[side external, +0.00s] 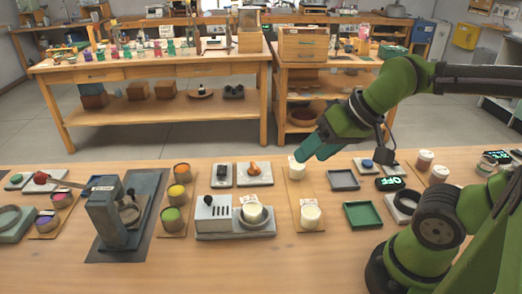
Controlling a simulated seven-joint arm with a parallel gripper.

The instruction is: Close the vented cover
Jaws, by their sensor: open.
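My gripper (309,148) hangs over the back of the near bench, right of the picture's middle, angled down to the left. Its teal end is just above and right of a small white cup (297,170); I cannot tell whether they touch. The gap between its fingers is too small to make out, and nothing shows held. A light grey unit (213,212) with dark slots on its front and a black knob stands left of my gripper. A pale cup (252,214) sits on its round right part. I cannot tell for certain which part is the vented cover.
A dark grey device (106,219) stands on a dark mat at left. Coloured jars (176,192) stand between it and the grey unit. Right of the unit are another white cup (310,215), a green tray (363,215) and a dark tray (343,180). The front bench edge is mostly clear.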

